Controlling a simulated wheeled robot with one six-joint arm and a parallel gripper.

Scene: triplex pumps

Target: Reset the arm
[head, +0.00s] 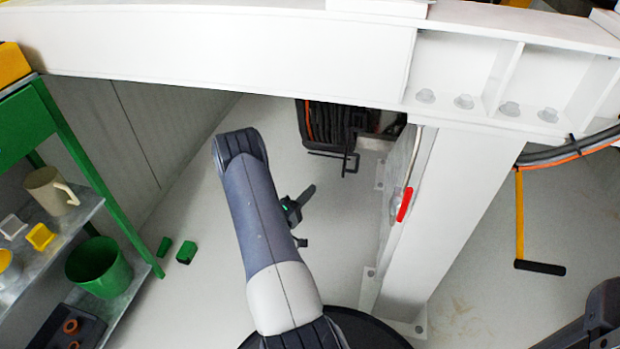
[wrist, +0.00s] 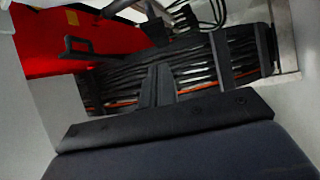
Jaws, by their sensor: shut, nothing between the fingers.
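My arm (head: 255,215) rises from the bottom middle of the head view, with its grey and white link bent at a joint near the top. My gripper (head: 309,190) shows partly behind that link, as a dark finger beside a small green light. In the wrist view my gripper (wrist: 158,72) points away from the camera, its two dark fingers together. It is shut and empty. Behind the fingers in the wrist view is a bundle of black cables (wrist: 205,75) with orange lines. Much of the wrist is hidden by the arm link in the head view.
A white beam (head: 220,45) crosses the top, and a white post (head: 455,210) with a red handle (head: 405,204) stands right of my arm. A green-framed shelf (head: 95,170) with a mug (head: 48,190) and green bucket (head: 98,266) is at left. Floor shows between shelf and arm.

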